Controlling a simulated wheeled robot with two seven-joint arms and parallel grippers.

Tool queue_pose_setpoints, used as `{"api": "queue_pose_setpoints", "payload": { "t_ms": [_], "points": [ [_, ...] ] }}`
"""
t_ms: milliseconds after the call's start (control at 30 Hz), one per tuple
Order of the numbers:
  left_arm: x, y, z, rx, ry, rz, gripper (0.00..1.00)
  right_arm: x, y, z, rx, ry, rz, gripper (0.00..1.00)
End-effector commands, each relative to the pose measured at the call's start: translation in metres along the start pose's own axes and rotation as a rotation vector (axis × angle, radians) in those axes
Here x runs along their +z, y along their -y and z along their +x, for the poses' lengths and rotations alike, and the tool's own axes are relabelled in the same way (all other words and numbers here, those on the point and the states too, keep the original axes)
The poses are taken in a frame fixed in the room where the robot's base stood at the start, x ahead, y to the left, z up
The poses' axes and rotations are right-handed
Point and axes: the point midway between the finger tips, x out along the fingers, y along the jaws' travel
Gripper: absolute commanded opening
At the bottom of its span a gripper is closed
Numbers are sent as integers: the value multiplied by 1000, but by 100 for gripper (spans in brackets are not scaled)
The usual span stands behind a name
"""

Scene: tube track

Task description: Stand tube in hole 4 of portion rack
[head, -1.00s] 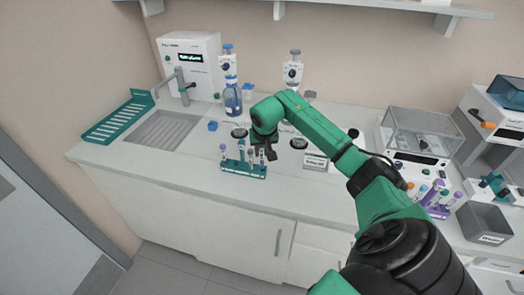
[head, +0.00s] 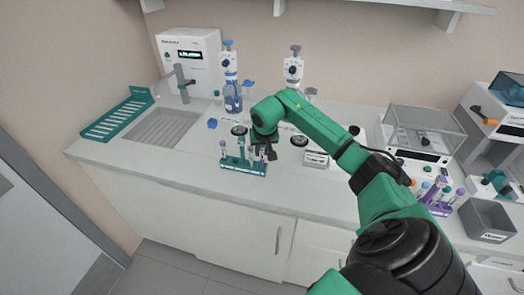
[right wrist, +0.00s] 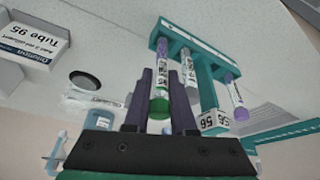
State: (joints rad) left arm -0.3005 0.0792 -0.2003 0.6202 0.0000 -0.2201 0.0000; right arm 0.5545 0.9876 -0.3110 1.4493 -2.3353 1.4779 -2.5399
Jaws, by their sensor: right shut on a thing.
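The teal portion rack (head: 243,167) stands on the bench top with several capped tubes in it. My right gripper (head: 266,153) is over the rack's right end, and it also shows in the right wrist view (right wrist: 162,76). It is shut on a green-capped tube (right wrist: 160,88), which lies between its two dark fingers. The tube's far end meets the rack's edge in that view; I cannot tell whether it is in a hole. My left gripper is not in view.
Behind the rack are a blue bottle (head: 233,97), dispensers and round dark pads (head: 299,141). A labelled block (head: 315,158) is to the right. A sink (head: 160,128) and teal drying tray (head: 117,117) are to the left. A purple rack (head: 437,203) is at far right.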

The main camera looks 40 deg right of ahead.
Motion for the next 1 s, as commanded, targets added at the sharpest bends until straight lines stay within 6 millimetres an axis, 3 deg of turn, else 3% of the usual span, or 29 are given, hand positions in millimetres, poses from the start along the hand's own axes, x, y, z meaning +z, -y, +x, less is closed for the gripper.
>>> {"api": "queue_pose_setpoints", "payload": {
  "t_ms": [767,800,867,1000],
  "points": [
    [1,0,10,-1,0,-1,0,4,0,11,0,0,0,0],
    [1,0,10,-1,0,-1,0,4,0,12,0,0,0,35],
    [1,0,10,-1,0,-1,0,4,0,12,0,0,0,58],
    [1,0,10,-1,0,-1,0,4,0,12,0,0,0,59]
  ]
}}
